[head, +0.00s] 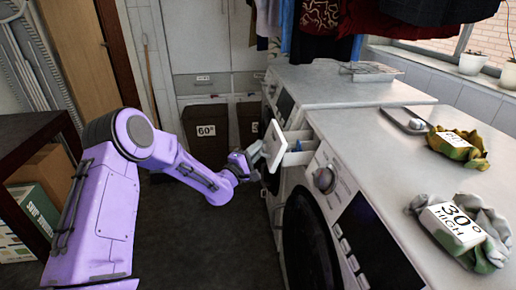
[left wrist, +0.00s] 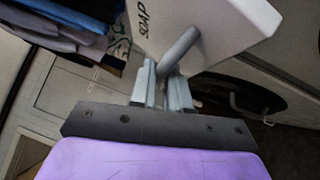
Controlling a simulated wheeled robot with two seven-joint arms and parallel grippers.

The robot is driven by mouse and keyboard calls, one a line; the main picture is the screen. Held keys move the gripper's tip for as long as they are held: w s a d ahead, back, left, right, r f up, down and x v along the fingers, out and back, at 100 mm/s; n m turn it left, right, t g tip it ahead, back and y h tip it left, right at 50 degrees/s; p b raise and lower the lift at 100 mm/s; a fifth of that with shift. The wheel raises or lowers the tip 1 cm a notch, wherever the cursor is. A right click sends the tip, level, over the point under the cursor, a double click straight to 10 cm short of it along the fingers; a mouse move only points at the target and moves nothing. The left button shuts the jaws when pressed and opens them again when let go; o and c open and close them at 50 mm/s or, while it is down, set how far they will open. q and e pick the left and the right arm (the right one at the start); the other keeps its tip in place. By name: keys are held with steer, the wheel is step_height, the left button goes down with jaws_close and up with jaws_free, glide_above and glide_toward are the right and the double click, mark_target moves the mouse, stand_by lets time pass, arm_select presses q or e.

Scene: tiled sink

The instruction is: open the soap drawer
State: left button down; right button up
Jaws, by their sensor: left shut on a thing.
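The soap drawer (head: 273,146) stands pulled out from the front of the near washing machine (head: 350,215). Its white front panel is well clear of the machine, and its open tray (head: 298,157) shows behind the panel. My left gripper (head: 254,158) is at the drawer front. In the left wrist view, my left gripper (left wrist: 163,92) is shut on the grey bar handle (left wrist: 178,52) of the drawer front (left wrist: 225,25), which is marked SOAP. My right gripper is not in view.
A second machine (head: 345,86) stands beyond, with clothes hanging above it. Labelled cloth bundles (head: 462,230) lie on the near machine's top. A brown bin (head: 205,135) marked 60 stands at the back. A dark shelf with boxes (head: 38,205) is at left. The dark floor between is clear.

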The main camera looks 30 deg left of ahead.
arm_select(q)
steer(key=s+a+p, duration=0.1)
steer(key=s+a, duration=0.3)
steer(key=a, duration=0.1)
steer(key=shift+s+a+p, duration=0.25)
steer(key=shift+s+p, duration=0.05)
steer(key=shift+s, duration=0.1)
steer(key=c, duration=1.2)
jaws_free()
steer(key=shift+o, duration=0.2)
steer(key=shift+s, duration=0.1)
steer(key=s+f, duration=0.2)
steer(key=s, duration=0.8)
steer(key=shift+a+b, duration=0.35)
steer(key=shift+b, duration=0.05)
steer(key=shift+s, duration=0.1)
